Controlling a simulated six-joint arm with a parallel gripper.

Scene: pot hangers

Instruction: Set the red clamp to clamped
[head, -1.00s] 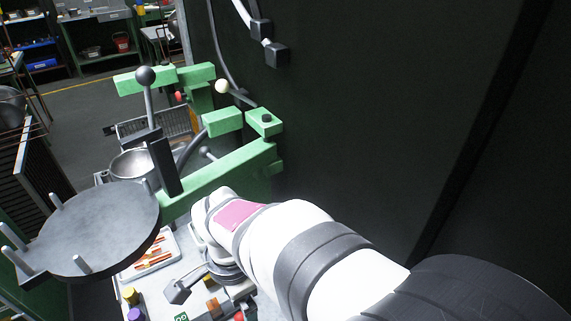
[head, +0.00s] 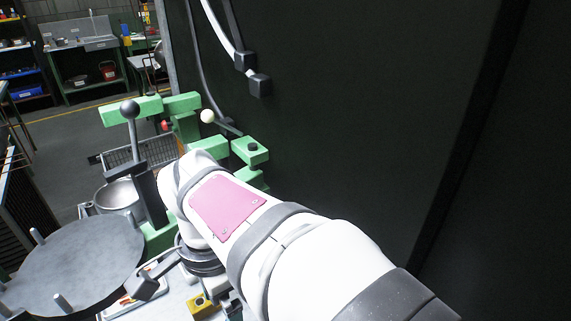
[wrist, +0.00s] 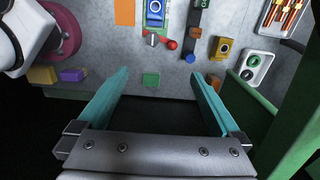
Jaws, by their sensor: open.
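A lever with a red knob (wrist: 171,45), which looks like the red clamp, shows at the top middle of the wrist view beside a blue fixture (wrist: 154,12). Its lever lies roughly sideways across the grey board, with the red end to the right. Whether it is clamped I cannot tell. My gripper (wrist: 160,76) is open and empty, its two teal fingers spread wide. The red knob lies beyond the fingertips, roughly between them in the picture and apart from both. In the head view my arm hides this area.
A lever with a blue knob (wrist: 190,58) stands just right of the red one. A yellow block (wrist: 222,48) and a white socket plate (wrist: 256,66) lie further right. A green beam (wrist: 252,98) stands at right.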

